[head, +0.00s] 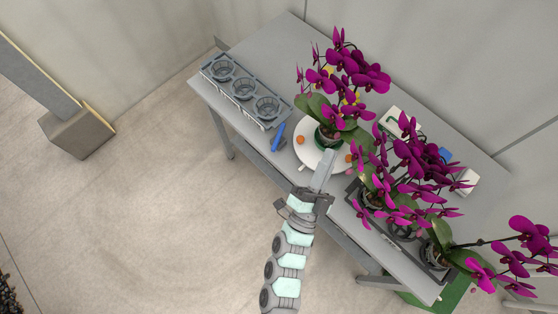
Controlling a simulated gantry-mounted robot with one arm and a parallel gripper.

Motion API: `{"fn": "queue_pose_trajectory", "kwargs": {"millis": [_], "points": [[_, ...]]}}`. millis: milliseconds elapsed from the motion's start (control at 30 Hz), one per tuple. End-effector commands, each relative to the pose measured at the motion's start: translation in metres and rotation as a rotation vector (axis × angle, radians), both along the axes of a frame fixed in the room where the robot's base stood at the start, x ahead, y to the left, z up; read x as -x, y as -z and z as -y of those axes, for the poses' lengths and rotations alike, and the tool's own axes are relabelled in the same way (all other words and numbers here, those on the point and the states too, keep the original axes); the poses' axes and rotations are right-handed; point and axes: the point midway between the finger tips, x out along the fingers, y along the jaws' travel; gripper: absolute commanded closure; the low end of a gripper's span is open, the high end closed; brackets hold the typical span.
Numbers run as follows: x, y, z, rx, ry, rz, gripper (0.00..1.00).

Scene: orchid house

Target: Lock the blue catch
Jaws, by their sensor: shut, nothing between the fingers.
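A blue elongated piece (278,136), which looks like the blue catch, is at the table's front edge, just right of the grey pot rack. Whether it is locked cannot be told at this size. My gripper (327,155) reaches in from below, over the near part of the round white plate, to the right of the blue piece and apart from it. Its fingers look closed together with nothing between them. A second blue item (445,154) shows partly behind orchid flowers at the back right; what it is cannot be told.
The grey rack (262,118) holds empty pots on the table's left. An orchid (345,75) stands by the white plate (307,151), which has small orange balls (300,140) on it. More orchids (415,165) crowd the right. The table (275,45) is clear at back left.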

Motion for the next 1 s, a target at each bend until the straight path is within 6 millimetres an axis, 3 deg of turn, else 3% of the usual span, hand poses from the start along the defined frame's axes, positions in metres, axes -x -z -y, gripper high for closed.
{"fn": "queue_pose_trajectory", "kwargs": {"millis": [33,100,300,400,500,633,1000], "points": [[-0.003,0.040,0.000,-0.063,-0.035,-0.033,1.00],[-0.008,0.076,-0.002,-0.162,-0.092,-0.084,1.00],[-0.016,0.172,-0.026,-0.442,-0.265,-0.214,1.00],[-0.017,0.209,-0.043,-0.560,-0.344,-0.268,1.00],[-0.016,0.232,-0.060,-0.654,-0.410,-0.304,1.00],[-0.014,0.248,-0.075,-0.728,-0.466,-0.336,1.00],[-0.013,0.252,-0.081,-0.761,-0.488,-0.351,1.00]]}}
